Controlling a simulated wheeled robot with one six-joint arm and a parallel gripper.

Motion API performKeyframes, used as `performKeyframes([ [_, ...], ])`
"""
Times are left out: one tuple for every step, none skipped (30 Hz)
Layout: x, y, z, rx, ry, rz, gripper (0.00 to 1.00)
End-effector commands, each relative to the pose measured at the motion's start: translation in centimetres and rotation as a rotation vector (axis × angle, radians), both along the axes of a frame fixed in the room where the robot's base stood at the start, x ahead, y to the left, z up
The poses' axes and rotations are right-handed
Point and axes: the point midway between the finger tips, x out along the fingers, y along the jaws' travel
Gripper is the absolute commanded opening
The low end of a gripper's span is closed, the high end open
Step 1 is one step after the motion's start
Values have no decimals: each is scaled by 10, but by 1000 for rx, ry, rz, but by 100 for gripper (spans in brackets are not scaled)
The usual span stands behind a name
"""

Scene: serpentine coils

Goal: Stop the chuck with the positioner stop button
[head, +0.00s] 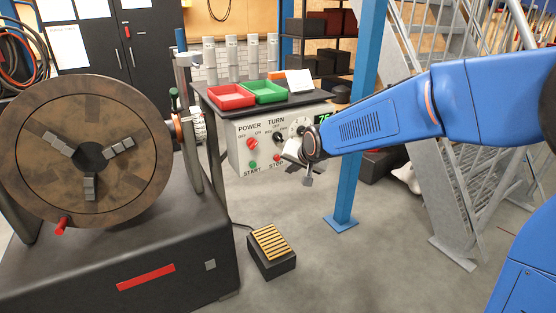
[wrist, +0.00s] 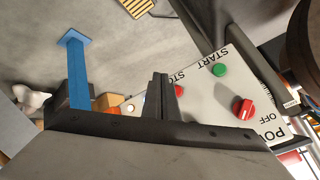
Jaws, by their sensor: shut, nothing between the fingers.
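My gripper (head: 308,181) is shut and empty, in front of the box's right part in the head view. Whether it touches the box cannot be told. The green start button (head: 252,164) is left of the stop button and also shows in the wrist view (wrist: 220,70). The large brown round chuck (head: 50,120) with three grey jaws stands at the left.
A red power knob (head: 253,143) and dark turn knobs sit above the buttons. Red (head: 231,97) and green (head: 264,91) trays lie on top. A foot pedal (head: 270,243) is on the floor. A blue post (head: 357,120) stands behind my arm.

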Motion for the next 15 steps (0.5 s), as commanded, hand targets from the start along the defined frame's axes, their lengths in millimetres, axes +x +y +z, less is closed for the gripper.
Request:
performKeyframes([
  [6, 4, -1, -1, 1, 0, 0],
  [8, 6, -1, -1, 1, 0, 0],
  [12, 8, -1, -1, 0, 1, 0],
  [15, 10, 0, -1, 0, 1, 0],
  [18, 12, -1, -1, 0, 1, 0],
  [21, 14, -1, -1, 1, 1, 0],
  [23, 16, -1, -1, 0, 1, 0],
  [26, 17, 0, 0, 0, 0, 0],
  [28, 19, 0, 0, -1, 0, 0],
  [30, 20, 0, 0, 0, 0, 0],
  [31, 21, 0, 0, 0, 0, 0],
  [33, 22, -1, 1, 0, -1, 0],
  [34, 23, -1, 1, 0, -1, 0],
  [35, 23, -1, 1, 0, -1, 0],
  [36, 24, -1, 1, 0, -1, 0],
])
